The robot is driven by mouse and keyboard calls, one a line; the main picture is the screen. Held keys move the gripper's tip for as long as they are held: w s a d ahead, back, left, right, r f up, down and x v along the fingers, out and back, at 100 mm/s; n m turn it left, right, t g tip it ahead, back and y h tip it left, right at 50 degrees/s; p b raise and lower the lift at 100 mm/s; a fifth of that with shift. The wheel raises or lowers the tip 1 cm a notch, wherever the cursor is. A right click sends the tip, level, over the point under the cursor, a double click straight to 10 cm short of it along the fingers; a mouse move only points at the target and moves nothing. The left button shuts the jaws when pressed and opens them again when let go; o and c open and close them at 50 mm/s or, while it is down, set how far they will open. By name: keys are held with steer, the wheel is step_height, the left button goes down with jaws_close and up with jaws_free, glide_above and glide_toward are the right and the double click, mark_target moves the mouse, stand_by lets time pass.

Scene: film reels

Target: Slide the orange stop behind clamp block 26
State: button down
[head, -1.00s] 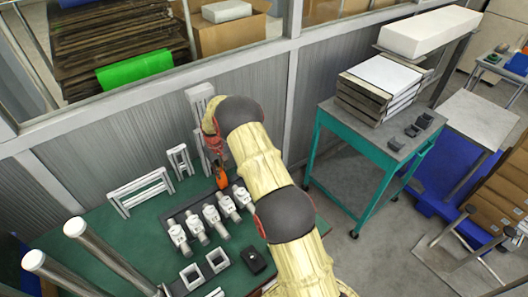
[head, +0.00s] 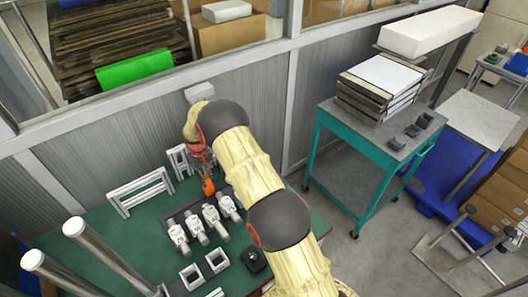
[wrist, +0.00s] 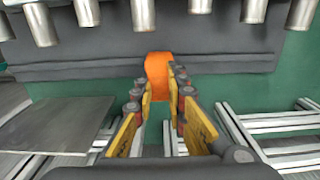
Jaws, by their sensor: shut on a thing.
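The orange stop (head: 208,187) is at the back edge of the dark base strip, behind the row of white clamp blocks (head: 196,229). It also shows in the wrist view (wrist: 158,67), upright against or just before the dark strip (wrist: 90,67). My gripper (head: 205,174) is shut on the stop, and its yellow-padded fingers (wrist: 160,92) hold the stop's near end. The metal ends of several clamp blocks (wrist: 143,14) hang along the top of the wrist view. Numbers on the blocks are too small to read, so I cannot tell which is 26.
White frames (head: 142,191) stand on the green table (head: 120,235) behind and left of the row. Square white frames (head: 217,260) and a dark device (head: 254,259) lie in front. Two metal cylinders (head: 90,237) rise at left. A grey wall (head: 80,145) closes the back.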

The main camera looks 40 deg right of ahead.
steer(key=a, duration=0.8)
stand_by(0.4)
steer(key=a+b, duration=0.1)
steer(key=a, duration=1.2)
steer(key=shift+b, duration=0.35)
steer(key=c, duration=1.7)
jaws_free()
step_height(320, 180, up, 12)
